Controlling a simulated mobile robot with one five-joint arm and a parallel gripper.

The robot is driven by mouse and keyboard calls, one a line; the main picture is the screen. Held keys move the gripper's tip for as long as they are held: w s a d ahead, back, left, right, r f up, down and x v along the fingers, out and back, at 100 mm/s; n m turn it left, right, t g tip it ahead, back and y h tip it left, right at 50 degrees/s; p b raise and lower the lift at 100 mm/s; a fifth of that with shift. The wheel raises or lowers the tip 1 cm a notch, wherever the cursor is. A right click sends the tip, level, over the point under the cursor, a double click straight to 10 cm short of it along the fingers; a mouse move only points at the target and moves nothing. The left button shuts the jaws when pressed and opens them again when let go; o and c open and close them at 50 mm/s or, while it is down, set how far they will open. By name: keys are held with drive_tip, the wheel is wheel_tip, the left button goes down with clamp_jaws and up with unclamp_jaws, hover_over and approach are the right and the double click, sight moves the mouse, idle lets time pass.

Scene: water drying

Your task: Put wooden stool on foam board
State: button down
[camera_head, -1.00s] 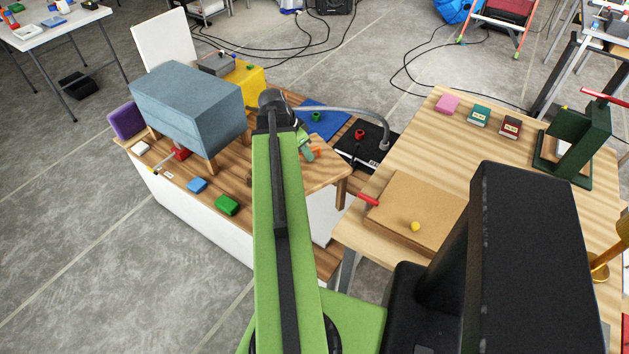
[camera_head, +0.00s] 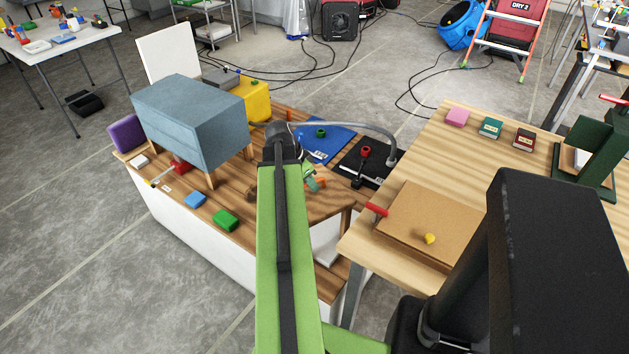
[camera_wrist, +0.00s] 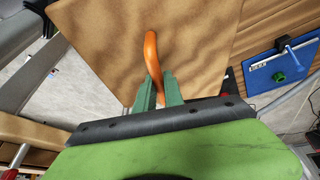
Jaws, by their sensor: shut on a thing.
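The wooden stool (camera_head: 328,206) has a brown grained top and a short leg, and shows beside the wooden bench, partly hidden by my arm. In the wrist view its brown top (camera_wrist: 100,45) fills the upper middle, with an orange handle (camera_wrist: 152,55) on it. My gripper (camera_head: 312,180) is shut on that orange handle; its green fingers show in the wrist view (camera_wrist: 159,92). Which thing is the foam board is not certain. A tan board (camera_head: 405,228) with a yellow knob and a red handle lies on the table to the right.
The wooden bench (camera_head: 190,212) carries a grey-blue cabinet (camera_head: 185,120), a blue board (camera_head: 330,150), a black board (camera_head: 378,172) and small blocks. A white panel (camera_head: 168,45) stands behind. The light wood table (camera_head: 470,175) holds small boxes and a green stand (camera_head: 588,160).

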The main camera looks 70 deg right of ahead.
drive_tip(key=shift+f, duration=0.1)
drive_tip(key=c, duration=1.5)
unclamp_jaws()
drive_tip(key=shift+o, duration=0.2)
drive_tip(key=p+v, duration=1.1)
drive_tip(key=v, duration=0.1)
